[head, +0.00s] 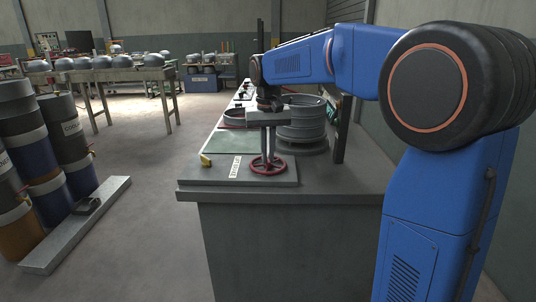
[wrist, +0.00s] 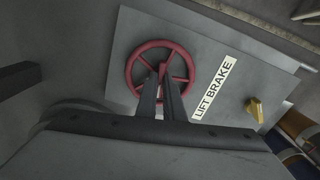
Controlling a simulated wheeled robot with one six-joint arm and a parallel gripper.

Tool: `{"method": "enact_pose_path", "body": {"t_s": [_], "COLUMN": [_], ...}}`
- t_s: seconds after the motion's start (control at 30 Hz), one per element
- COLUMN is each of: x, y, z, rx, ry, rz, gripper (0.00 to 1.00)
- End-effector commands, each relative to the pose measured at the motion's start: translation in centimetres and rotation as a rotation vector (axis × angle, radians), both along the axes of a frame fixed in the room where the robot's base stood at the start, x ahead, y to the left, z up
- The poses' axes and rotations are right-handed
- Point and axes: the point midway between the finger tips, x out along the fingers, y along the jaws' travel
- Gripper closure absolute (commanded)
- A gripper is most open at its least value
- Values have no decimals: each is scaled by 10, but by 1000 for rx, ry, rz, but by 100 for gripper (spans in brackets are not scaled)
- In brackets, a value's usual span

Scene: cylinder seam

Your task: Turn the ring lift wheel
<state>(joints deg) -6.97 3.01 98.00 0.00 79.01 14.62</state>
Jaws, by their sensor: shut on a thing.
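A red spoked wheel (head: 257,172) lies flat on a grey plate at the near end of the bench. It also shows in the wrist view (wrist: 130,80), upper middle. My gripper (head: 268,157) points straight down over the wheel. In the wrist view its two dark fingers (wrist: 163,76) are close together, with their tips at the wheel's middle, shut on its hub or a spoke. The fingers hide part of the hub, so the exact grip cannot be told. A white label (wrist: 214,90) beside the wheel reads "LIFT BRAKE".
A yellow knob (head: 205,160) stands left of the wheel on the plate; it also shows in the wrist view (wrist: 255,109). Stacked grey rings (head: 305,125) stand behind my gripper, near a dark post (head: 343,125).

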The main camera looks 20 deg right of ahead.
Motion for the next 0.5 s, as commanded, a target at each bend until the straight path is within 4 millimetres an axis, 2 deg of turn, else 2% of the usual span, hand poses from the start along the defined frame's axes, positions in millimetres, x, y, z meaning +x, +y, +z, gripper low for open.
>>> {"method": "enact_pose_path", "body": {"t_s": [0.5], "x": [0], "y": [0], "z": [1], "rx": [0], "ry": [-1], "rz": [-476], "gripper": [100]}}
